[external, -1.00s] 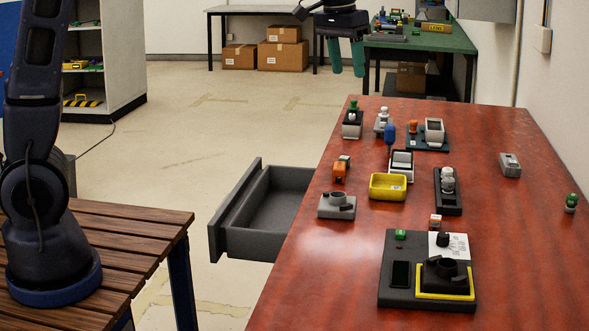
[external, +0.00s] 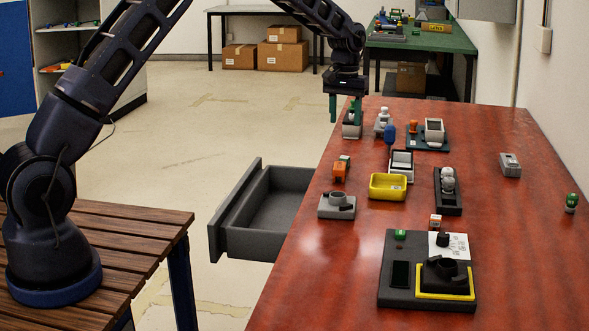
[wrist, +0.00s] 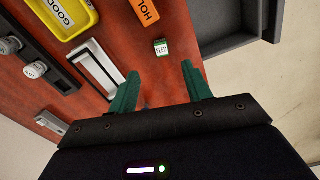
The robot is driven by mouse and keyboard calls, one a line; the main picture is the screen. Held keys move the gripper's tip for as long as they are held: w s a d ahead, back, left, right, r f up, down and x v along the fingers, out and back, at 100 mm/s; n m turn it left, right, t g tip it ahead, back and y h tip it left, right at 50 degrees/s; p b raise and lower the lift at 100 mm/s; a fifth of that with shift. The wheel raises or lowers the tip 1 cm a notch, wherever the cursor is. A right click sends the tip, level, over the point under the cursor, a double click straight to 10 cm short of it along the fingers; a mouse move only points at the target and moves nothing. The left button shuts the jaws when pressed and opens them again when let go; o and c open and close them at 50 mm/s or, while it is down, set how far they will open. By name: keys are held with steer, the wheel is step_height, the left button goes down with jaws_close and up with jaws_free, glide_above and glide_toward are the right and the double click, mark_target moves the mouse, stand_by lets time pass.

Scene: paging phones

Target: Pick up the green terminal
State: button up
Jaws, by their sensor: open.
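A small green block with a white label (wrist: 161,47) lies on the red table in the wrist view, just beyond my fingertips and apart from them. It appears to be the green piece behind the orange block in the external view (external: 344,158). My gripper (external: 345,108) is open and empty, pointing down above the table's far left corner; its green fingers also show in the wrist view (wrist: 160,70). I cannot tell which is the terminal.
The orange HOLD block (wrist: 146,12) is close to the green block. A yellow GOOD tray (external: 388,187), a white-framed device (external: 401,164) and a grey stand (external: 337,205) stand nearby. An open grey drawer (external: 270,210) juts out left.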

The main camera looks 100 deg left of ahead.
glide_above(345, 157)
steer(key=f, duration=0.4)
steer(key=d+f, duration=0.1)
steer(key=f, duration=0.1)
steer(key=shift+s, duration=0.2)
steer(key=shift+w+a+f, duration=0.1)
steer(key=shift+a+f, duration=0.05)
steer(key=shift+f, duration=1.15)
steer(key=shift+w+a+f, duration=0.1)
steer(key=shift+a+f, duration=0.05)
steer(key=shift+f, duration=1.15)
steer(key=c, duration=1.1)
